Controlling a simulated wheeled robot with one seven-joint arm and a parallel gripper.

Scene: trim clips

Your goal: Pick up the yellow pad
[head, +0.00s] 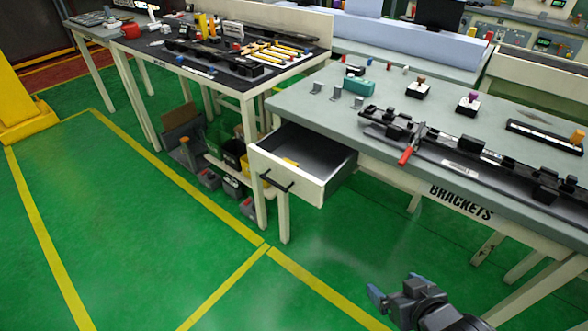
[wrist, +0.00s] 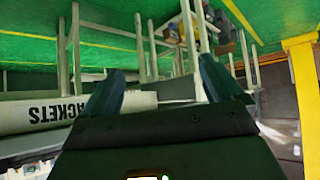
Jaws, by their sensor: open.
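A flat yellow patch, which looks like the yellow pad (head: 290,162), shows inside the open drawer (head: 312,190) of the brackets table. Most of it is hidden behind the drawer's front panel. My gripper (head: 390,285) is at the bottom of the head view, above the green floor, to the right of the drawer and nearer to me. Its jaws are apart and empty. In the wrist view my gripper (wrist: 160,78) shows two spread blue fingers with nothing between them. The pad cannot be made out in the wrist view.
The brackets table (head: 310,108) holds a long black fixture with a red handle (head: 408,156) and small parts. A black-topped table (head: 150,50) stands at left, with bins (head: 232,188) beneath it. The green floor (head: 130,240) before the drawer is clear.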

